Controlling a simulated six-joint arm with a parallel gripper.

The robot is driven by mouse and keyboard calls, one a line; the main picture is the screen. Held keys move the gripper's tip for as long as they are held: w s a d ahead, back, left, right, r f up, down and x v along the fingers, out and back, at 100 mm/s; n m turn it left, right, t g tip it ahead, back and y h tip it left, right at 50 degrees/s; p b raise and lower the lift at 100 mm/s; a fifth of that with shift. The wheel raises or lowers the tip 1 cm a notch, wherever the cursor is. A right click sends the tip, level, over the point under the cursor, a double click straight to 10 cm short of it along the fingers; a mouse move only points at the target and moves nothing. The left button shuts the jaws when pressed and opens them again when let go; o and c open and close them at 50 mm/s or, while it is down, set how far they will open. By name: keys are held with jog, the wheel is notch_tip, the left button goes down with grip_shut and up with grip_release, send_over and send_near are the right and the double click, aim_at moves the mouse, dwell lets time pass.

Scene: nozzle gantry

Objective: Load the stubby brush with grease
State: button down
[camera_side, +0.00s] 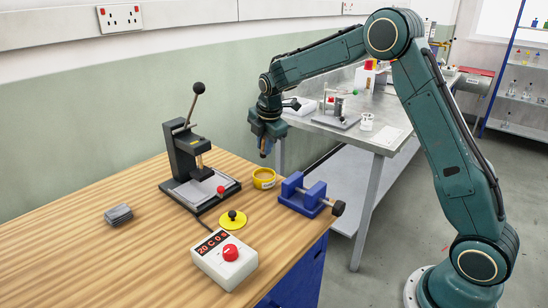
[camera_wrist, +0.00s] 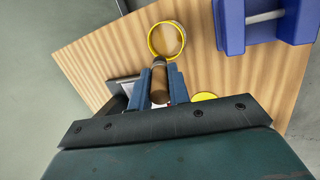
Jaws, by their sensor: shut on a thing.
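My gripper (camera_side: 265,142) is above the wooden table, pointing down. Its blue fingers (camera_wrist: 160,88) are shut on the brush (camera_wrist: 158,82), which shows as a short brown cylinder between them. In the side view the brush is a small dark piece below the fingers, mostly hidden by them. A round yellow tub (camera_side: 264,178) stands on the table just below the gripper, apart from the brush. In the wrist view the tub (camera_wrist: 181,43) lies just beyond the brush end. Its inside looks tan; I cannot tell how much grease is in it.
A blue vise (camera_side: 304,194) stands right of the tub. A black lever press (camera_side: 188,160) stands at left. A yellow disc with a black knob (camera_side: 233,220), a white control box with a red knob (camera_side: 225,258) and a grey block (camera_side: 118,214) are nearer. The table's left front is clear.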

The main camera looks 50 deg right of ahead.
jog(key=shift+w+d+f, duration=0.5)
jog(key=shift+w+d, duration=0.05)
jog(key=shift+d, duration=0.15)
jog(key=shift+f, duration=0.15)
jog(key=shift+f, duration=2.85)
jog(key=shift+f, duration=0.65)
jog(key=shift+r, duration=0.1)
jog(key=shift+r, duration=3.45)
jog(key=shift+s+a+f, duration=0.1)
jog(key=shift+a, duration=0.05)
